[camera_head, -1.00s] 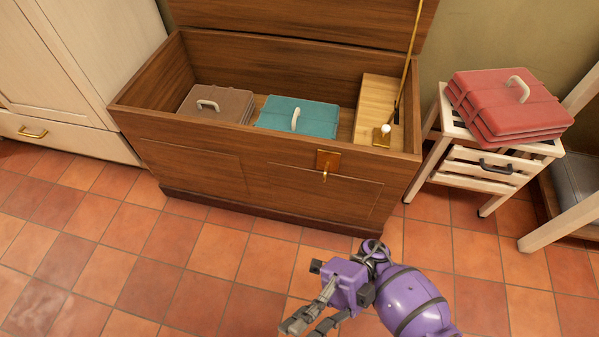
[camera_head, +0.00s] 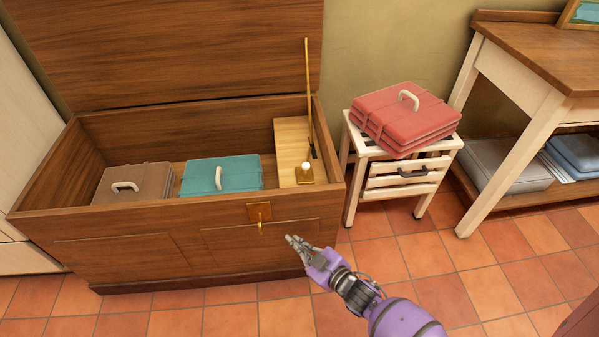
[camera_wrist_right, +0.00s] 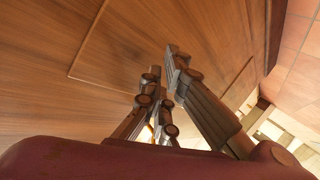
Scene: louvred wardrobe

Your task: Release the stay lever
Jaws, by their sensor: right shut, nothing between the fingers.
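The wooden chest (camera_head: 150,245) stands with its lid (camera_head: 180,50) raised. A thin brass stay (camera_head: 308,90) runs up from the chest's right end to the lid. The stay lever with a white knob (camera_head: 306,167) sits on a brass plate at the right inside. My right gripper (camera_head: 290,239) is in front of the chest's front wall, right of the brass latch and below the lever. It is shut and empty. In the wrist view my right gripper's fingers (camera_wrist_right: 172,75) are close before brown wood panelling. My left gripper is not in view.
A brown case (camera_head: 133,184) and a teal case (camera_head: 222,176) lie inside the chest. A red case (camera_head: 405,118) rests on a white stool (camera_head: 400,170) to the right. A brass latch (camera_head: 259,213) is on the chest front. A table (camera_head: 525,50) stands further right.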

